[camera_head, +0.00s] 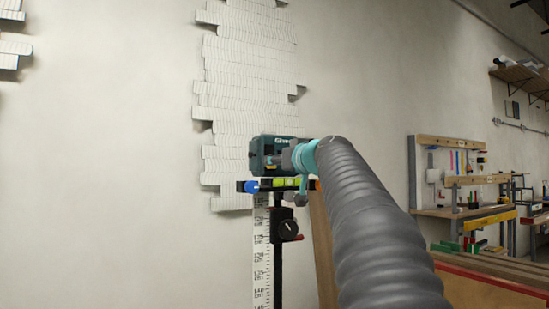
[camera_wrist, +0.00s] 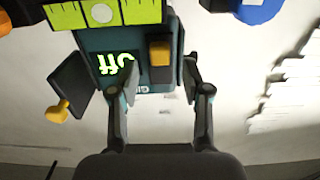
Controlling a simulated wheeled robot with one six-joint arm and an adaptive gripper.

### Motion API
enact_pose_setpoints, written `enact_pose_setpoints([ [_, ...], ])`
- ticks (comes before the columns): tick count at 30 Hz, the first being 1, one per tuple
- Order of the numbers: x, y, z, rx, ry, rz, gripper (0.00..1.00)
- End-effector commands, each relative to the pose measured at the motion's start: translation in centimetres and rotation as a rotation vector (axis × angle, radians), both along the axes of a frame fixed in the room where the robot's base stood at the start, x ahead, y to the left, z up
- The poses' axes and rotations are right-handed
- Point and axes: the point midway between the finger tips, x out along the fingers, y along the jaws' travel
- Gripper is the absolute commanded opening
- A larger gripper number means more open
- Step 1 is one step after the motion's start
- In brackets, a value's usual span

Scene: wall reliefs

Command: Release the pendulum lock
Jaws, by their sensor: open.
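A teal laser-level-like device (camera_head: 264,150) sits atop a stand against the wall; it also shows upside down in the wrist view (camera_wrist: 141,45). Its face has an orange slider-like switch (camera_wrist: 160,52) and a small display (camera_wrist: 115,66) with lit green lettering that seems to read "Off". A yellow-orange knob (camera_wrist: 58,111) sticks out from a dark plate at the side. I cannot tell for certain which part is the pendulum lock. My gripper (camera_wrist: 158,78) is open and empty. Its two fingers point at the device face, with the switch between them in the picture, apart from it.
A yellow-green bubble level (camera_head: 286,183) with a blue knob (camera_head: 251,186) lies under the device. A black crank box (camera_head: 284,225) and a measuring staff (camera_head: 262,262) stand below. White relief panels (camera_head: 248,75) cover the wall behind. A workbench (camera_head: 463,210) stands right.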

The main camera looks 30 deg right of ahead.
Motion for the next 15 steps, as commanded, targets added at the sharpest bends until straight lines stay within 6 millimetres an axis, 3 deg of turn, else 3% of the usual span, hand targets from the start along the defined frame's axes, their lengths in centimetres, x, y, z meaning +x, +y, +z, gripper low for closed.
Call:
enact_pose_setpoints([
  [6, 1.6, 0.1, 0.0, 0.001, 0.000, 0.002, 0.48],
  [15, 1.7, 0.1, 0.0, 0.001, 0.000, 0.001, 0.48],
])
